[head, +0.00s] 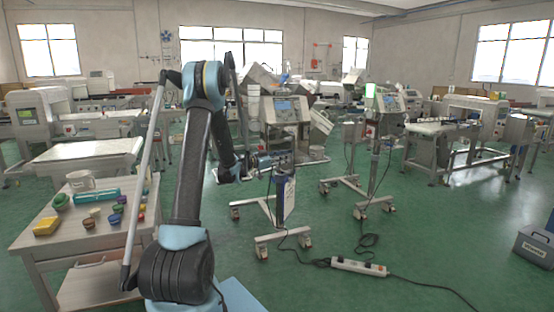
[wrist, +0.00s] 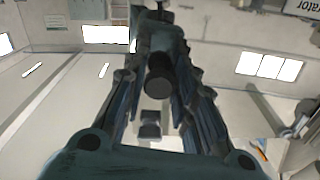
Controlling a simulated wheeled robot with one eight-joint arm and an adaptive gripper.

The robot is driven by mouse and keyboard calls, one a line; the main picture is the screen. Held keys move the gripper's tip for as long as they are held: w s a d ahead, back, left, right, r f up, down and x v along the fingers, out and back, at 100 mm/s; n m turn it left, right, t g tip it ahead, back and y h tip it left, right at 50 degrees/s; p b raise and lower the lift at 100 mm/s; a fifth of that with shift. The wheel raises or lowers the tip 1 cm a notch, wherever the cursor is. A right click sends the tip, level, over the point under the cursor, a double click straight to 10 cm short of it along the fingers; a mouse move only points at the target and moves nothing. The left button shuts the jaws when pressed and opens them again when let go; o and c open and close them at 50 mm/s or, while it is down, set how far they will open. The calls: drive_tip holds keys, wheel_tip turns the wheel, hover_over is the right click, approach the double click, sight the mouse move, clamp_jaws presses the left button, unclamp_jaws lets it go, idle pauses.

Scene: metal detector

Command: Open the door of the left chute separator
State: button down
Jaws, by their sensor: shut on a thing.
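The left chute separator (head: 288,108) stands on a wheeled stand near the middle of the head view, with a small screen on its front. My gripper (head: 282,160) is at its lower front, below the screen. In the wrist view my gripper (wrist: 157,28) has its fingers close together around a dark, knob-like part (wrist: 160,78). It seems to be the handle of the separator's door, but the fingers hide much of it.
A second separator (head: 388,104) stands to the right on its own wheeled stand. A power strip (head: 358,267) and cables lie on the green floor in front. A table (head: 60,240) with small coloured items stands at left. Floor at front right is mostly clear.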

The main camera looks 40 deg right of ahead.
drive_tip(key=shift+w+a, duration=0.15)
drive_tip(key=shift+a, duration=0.1)
drive_tip(key=c, duration=1.3)
unclamp_jaws()
drive_tip(key=v, duration=1.2)
